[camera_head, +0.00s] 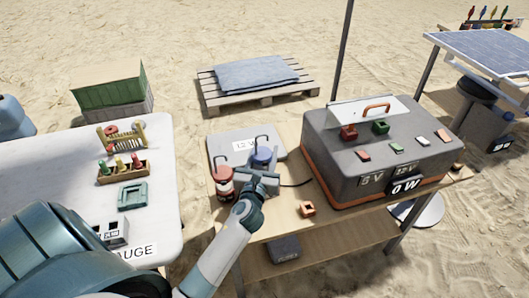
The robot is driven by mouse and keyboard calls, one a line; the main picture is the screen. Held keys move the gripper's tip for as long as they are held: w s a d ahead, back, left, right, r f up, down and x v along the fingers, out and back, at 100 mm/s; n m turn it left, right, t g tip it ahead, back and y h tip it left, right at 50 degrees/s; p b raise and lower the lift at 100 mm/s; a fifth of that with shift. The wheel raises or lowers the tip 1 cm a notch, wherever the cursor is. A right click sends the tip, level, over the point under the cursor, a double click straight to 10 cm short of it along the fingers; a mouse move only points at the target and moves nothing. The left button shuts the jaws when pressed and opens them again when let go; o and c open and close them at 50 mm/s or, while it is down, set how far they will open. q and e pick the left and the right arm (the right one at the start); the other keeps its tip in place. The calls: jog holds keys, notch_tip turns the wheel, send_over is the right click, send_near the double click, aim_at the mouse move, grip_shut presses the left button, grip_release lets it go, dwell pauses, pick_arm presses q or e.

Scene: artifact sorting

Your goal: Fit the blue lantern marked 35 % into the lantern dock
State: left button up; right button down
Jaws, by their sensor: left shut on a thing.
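A blue lantern (262,155) with a dark wire handle stands upright at the left end of the wooden table. My left gripper (261,176) is shut on it from the near side and hides much of its body. I cannot read a charge mark on it. A red lantern (224,181) with a similar handle stands just left of it, apart from my gripper. A grey flat-topped unit with a 12 V label (245,145) lies behind both lanterns; I cannot tell whether it is the lantern dock. My right gripper is not in view.
A large grey and orange power box (376,160) with 6 V, 12 V and 0 W labels stands to the right. A small orange block (306,208) lies before it. A white table (70,180) with a coloured-peg rack (123,172) is at the left.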

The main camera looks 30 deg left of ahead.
pick_arm(q)
jog(key=shift+p, duration=0.6)
dwell(1.3)
jog(key=shift+f+b, duration=1.25)
jog(key=shift+f, duration=0.3)
dwell(0.4)
jog(key=shift+s+f, duration=0.1)
jog(key=shift+f, duration=0.3)
jog(key=shift+d+f+b, duration=0.1)
jog(key=shift+f+b, duration=0.2)
jog(key=shift+b, duration=0.15)
jog(key=shift+f, duration=0.1)
jog(key=o, duration=1.3)
